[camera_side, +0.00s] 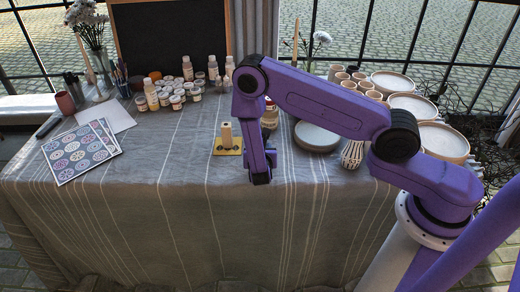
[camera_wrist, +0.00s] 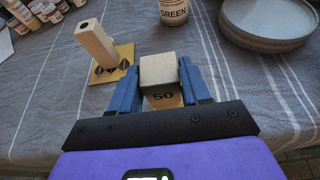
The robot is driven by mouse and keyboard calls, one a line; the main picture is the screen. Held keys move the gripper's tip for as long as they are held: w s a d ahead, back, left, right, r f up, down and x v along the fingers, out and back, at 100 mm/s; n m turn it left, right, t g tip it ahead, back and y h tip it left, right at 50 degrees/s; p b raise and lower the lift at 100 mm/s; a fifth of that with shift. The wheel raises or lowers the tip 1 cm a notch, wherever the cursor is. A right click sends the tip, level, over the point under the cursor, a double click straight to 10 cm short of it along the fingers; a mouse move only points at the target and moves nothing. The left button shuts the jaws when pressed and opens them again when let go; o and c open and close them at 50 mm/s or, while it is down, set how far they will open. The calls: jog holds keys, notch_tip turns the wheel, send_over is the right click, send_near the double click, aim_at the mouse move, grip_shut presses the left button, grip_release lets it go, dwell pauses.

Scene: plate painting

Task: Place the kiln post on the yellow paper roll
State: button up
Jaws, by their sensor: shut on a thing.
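My gripper (camera_wrist: 160,78) is shut on a pale square-ended block marked "50" (camera_wrist: 158,68), which looks like a kiln post. Its blue fingers press on the block's two sides. In the side view my gripper (camera_side: 260,180) points down over the front of the table, and the block cannot be made out there. A taller pale post with a hole in its top (camera_wrist: 95,41) stands on a flat yellow square with dark marks (camera_wrist: 124,54), left of the held block. In the side view the tall post (camera_side: 227,134) stands upright on the yellow square (camera_side: 222,152). I see no clear yellow paper roll.
A jar labelled GREEN (camera_wrist: 173,12) stands beyond the held block. A stack of grey plates (camera_wrist: 266,22) is at the right. Small paint pots (camera_side: 177,101) stand farther back. Pattern sheets (camera_side: 80,150) lie at the left. The front cloth around the yellow square is clear.

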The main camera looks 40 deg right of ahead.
jog(key=shift+f, duration=0.1)
jog(key=o, duration=1.1)
jog(key=shift+o, duration=0.2)
jog(key=shift+s+r, duration=0.1)
jog(key=shift+r, duration=0.1)
jog(key=v, duration=1.2)
